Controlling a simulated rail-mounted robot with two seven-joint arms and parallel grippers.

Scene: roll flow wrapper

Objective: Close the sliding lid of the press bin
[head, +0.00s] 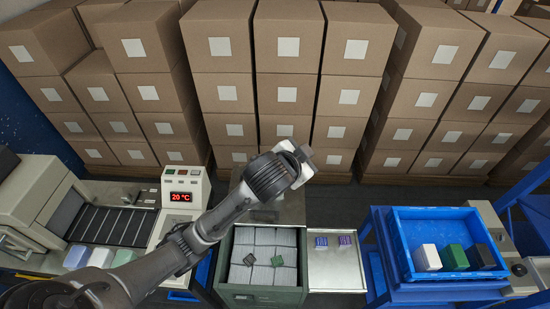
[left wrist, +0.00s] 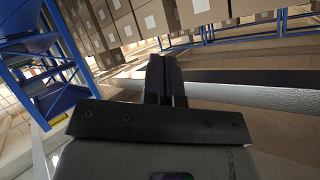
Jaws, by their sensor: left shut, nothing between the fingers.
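The press bin (head: 240,296) is a dark green box at the lower middle of the head view. My left gripper (head: 304,157) is above and beyond this panel, shut and empty. Its closed fingers (left wrist: 166,80) show in the left wrist view, near a pale bar (left wrist: 262,94); contact cannot be told.
A blue tray (head: 432,280) holding white, green and black blocks stands at right. A conveyor (head: 110,222) and temperature display (head: 181,197) stand left. Stacked cartons (head: 290,75) fill the back.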

